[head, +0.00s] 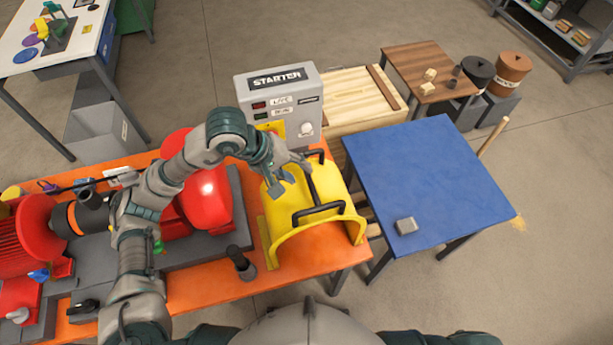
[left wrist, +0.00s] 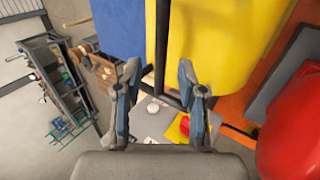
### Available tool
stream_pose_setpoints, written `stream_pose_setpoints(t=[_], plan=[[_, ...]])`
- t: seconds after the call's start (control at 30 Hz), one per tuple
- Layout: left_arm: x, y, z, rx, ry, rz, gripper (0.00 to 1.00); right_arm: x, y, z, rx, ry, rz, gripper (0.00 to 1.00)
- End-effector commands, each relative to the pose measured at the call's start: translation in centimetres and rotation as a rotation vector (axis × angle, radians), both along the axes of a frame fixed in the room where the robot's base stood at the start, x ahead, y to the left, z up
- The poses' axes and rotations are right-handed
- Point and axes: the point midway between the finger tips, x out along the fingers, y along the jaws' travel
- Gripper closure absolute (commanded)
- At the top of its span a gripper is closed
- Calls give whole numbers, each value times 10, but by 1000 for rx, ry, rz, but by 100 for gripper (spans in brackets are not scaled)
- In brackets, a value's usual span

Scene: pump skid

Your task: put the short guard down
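The short guard (head: 325,183) is a yellow arched cover with two black handles, and it sits on the right end of the orange skid. Its near handle (head: 318,212) is clear, and its far handle (head: 308,155) is close to my left gripper (head: 287,175). That gripper is over the guard's upper left side. In the left wrist view the guard (left wrist: 205,40) fills the top middle, with a black bar (left wrist: 162,45) in front of the gap between my spread fingers (left wrist: 162,92). The fingers look open and empty. My right gripper is not in view.
A blue-topped table (head: 425,180) stands right of the skid, with a small grey block (head: 406,226) near its front edge. The rest of its top is bare. The starter box (head: 278,105) stands behind the guard. A red pump casing (head: 205,200) and a black post (head: 241,262) are left of it.

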Motion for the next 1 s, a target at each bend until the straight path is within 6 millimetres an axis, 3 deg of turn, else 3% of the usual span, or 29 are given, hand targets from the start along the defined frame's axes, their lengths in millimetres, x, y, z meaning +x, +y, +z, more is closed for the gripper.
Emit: stream_pose_setpoints(t=[0.2, 0.33, 1.0], plan=[[-7, 23, 35, 0, -3, 2, 60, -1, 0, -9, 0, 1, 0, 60], [-9, 30, 47, -1, -1, 1, 60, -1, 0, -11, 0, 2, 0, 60], [-11, 33, 57, 0, 0, 0, 60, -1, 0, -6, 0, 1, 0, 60]])
